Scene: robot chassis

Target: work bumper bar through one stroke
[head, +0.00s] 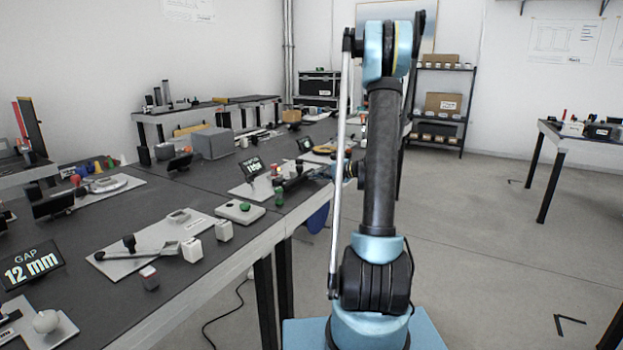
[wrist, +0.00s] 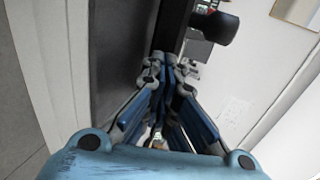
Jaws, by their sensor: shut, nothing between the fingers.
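A dark bar (head: 303,180), which looks like the bumper bar, lies near the table's right edge in the head view, just left of my gripper (head: 334,172). In the wrist view a dark bar (wrist: 173,24) runs ahead of my gripper (wrist: 164,62), with a black rounded end piece (wrist: 214,28) to its right. The blue fingers converge and are shut with nothing between them. The fingertips are close to the bar; I cannot tell whether they touch it. My arm link hides part of the area behind it in the head view.
A lever fixture on a plate (head: 120,266), white blocks (head: 192,250) and a "GAP 12 mm" display (head: 30,266) are on the near table.

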